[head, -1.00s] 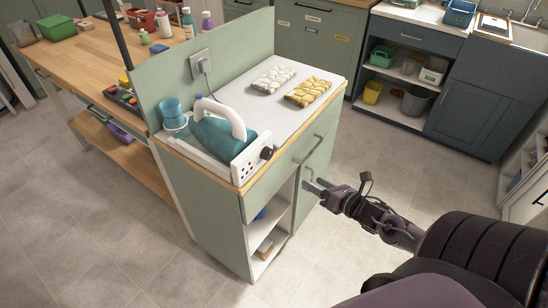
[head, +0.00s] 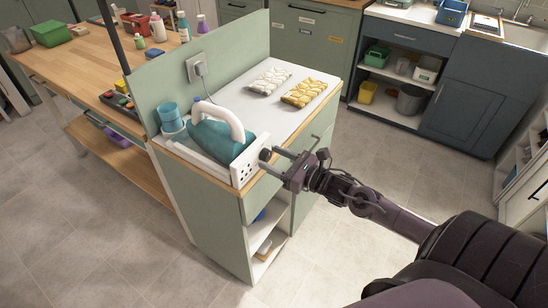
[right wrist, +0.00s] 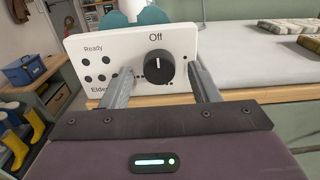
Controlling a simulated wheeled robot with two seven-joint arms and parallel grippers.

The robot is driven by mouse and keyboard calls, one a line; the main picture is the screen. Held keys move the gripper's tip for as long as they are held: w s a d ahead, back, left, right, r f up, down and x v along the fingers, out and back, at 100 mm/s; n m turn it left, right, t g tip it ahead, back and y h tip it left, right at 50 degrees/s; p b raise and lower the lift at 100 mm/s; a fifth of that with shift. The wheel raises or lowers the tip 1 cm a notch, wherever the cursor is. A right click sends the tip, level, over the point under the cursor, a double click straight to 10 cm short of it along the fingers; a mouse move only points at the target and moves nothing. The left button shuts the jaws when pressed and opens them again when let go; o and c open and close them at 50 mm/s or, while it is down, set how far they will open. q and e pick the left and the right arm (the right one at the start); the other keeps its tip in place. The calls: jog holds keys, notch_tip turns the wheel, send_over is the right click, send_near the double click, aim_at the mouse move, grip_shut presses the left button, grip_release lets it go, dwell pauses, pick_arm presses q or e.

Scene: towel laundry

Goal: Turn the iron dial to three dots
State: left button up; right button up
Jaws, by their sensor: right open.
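The iron dial is a black round knob (right wrist: 160,67) on a white panel (right wrist: 90,50) printed "Off" above it, with "Ready" and several dark dots to its left. In the head view the dial (head: 265,155) sits on the front of the white iron base (head: 243,172), with the teal iron (head: 212,140) resting on it. My right gripper (right wrist: 161,72) is open, one finger on each side of the dial; I cannot tell whether they touch it. In the head view my right gripper (head: 272,160) is at the panel. My left gripper is not in view.
The white-topped green cabinet (head: 290,110) carries white folded towels (head: 269,80) and yellow ones (head: 303,92). A blue cup (head: 170,113) stands beside the iron. A green back panel (head: 165,75) with a plugged-in cord rises behind. Floor at the right front is clear.

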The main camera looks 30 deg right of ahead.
jog(key=shift+w+a, duration=0.2)
jog(key=shift+w, duration=0.05)
jog(key=shift+c, duration=0.4)
jog(key=c, duration=0.9)
